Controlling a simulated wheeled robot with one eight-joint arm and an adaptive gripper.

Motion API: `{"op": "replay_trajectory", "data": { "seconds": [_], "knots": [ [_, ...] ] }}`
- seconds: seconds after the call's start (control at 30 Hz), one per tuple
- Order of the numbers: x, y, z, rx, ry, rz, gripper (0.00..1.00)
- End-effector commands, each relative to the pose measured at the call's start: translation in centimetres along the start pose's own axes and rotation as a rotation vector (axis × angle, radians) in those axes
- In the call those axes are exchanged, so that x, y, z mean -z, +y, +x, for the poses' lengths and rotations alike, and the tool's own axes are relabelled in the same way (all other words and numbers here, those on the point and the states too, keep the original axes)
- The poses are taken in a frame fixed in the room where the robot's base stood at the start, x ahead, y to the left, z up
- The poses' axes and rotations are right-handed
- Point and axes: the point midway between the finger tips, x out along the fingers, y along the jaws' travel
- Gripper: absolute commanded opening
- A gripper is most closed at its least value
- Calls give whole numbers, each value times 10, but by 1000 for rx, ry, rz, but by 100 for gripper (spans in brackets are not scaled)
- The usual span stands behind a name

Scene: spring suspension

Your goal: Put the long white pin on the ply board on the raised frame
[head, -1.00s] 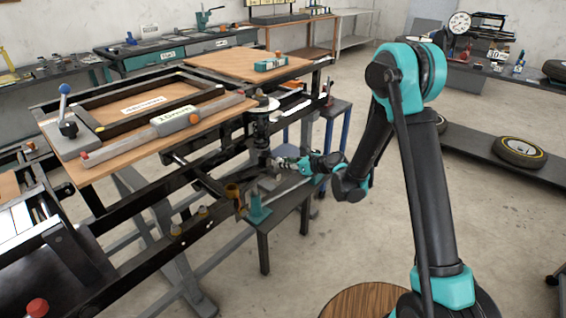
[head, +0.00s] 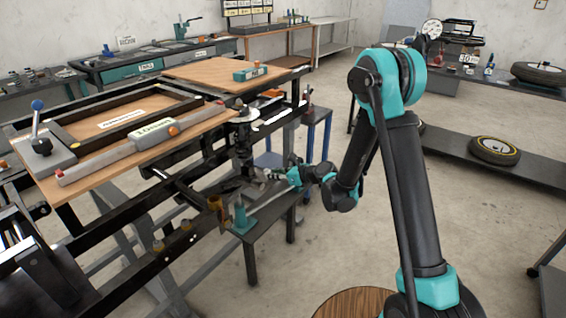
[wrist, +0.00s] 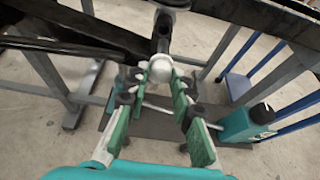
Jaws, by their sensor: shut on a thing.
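My gripper (wrist: 163,76) is low beside the raised frame, over a small grey bench (head: 262,228). In the wrist view its green-padded fingers close around a pale, round-ended piece (wrist: 160,66). This may be the long white pin seen nearly end-on; its length is hidden. In the head view my gripper (head: 268,176) is small, and what it holds is hard to make out. The raised frame (head: 110,218) carries two ply boards. The left ply board (head: 75,190) bears a dark rectangular frame and a grey bar; the right ply board (head: 205,75) bears a teal block.
A dark upright post (head: 243,140) of the suspension stands close to my gripper. A teal stand (head: 241,217) sits on the small bench's near corner. A blue stool (head: 315,140) is behind. The right ply board has bare room around the teal block (head: 250,73).

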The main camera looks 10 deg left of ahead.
Motion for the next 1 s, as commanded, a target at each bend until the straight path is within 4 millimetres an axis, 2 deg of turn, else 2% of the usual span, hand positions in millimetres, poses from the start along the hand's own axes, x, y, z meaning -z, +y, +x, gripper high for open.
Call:
{"op": "replay_trajectory", "data": {
  "seconds": [0.17, 0.27, 0.4, 0.47, 0.6, 0.8, 0.9, 1.0],
  "knots": [
    [-1, -32, -27, 69, 1, 30, 0],
    [-1, -66, -58, 146, 4, 62, 0],
    [1, -117, -114, 274, 6, 117, 0],
    [3, -137, -140, 330, 6, 141, 0],
    [9, -178, -204, 461, 5, 195, 0],
    [22, -218, -296, 639, 1, 270, 0],
    [28, -230, -333, 711, -1, 297, 0],
    [32, -237, -360, 761, -4, 318, 0]
  ]
}}
